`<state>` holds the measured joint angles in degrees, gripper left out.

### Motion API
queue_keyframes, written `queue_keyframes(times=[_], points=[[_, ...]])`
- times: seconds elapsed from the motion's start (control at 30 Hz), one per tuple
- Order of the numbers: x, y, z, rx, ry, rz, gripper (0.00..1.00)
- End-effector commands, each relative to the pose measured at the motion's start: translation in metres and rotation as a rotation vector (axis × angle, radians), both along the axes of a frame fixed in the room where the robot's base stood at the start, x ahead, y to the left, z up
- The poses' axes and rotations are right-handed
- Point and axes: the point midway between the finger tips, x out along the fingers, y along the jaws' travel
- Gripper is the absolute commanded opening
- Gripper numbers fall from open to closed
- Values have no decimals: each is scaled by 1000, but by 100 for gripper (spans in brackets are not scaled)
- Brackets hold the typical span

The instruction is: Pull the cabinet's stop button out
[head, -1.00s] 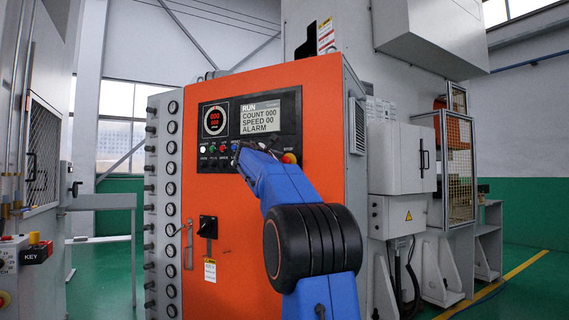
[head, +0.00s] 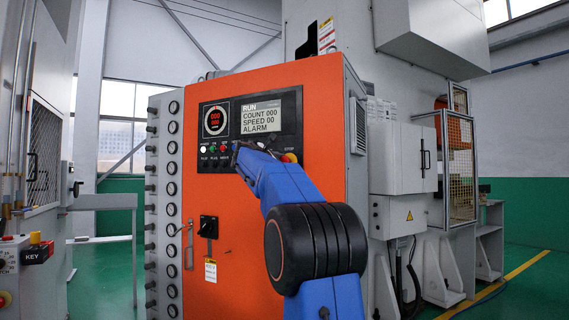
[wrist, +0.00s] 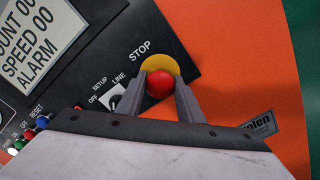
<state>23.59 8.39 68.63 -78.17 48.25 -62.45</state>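The stop button (wrist: 160,84) is a red knob on a yellow round plate (wrist: 165,66), beside the word STOP on the dark control panel. In the head view the stop button (head: 289,158) shows just right of my blue arm. My gripper (wrist: 161,79) is open, with its two grey fingers on either side of the red knob in the wrist view. I cannot tell how far the fingertips are from the knob in depth, and no grip on it shows. In the head view my gripper (head: 241,149) is small and dark in front of the panel.
The cabinet (head: 235,235) has an orange front. A SETUP/LINE selector (wrist: 115,102) sits near the stop button, with small coloured buttons (wrist: 28,135) farther left. A black rotary switch (head: 208,227) and a door handle (head: 189,245) are lower on the front.

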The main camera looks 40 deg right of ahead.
Motion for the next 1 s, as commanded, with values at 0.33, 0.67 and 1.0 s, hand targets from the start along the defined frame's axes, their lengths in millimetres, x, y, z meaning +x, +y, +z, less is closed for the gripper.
queue_keyframes(times=[0.33, 0.67, 1.0], points=[[0, 0, -1, 0, 1, -1, 52], [-11, 32, 0, 0, 1, 3, 52], [-33, 97, 0, 1, 0, 4, 52]])
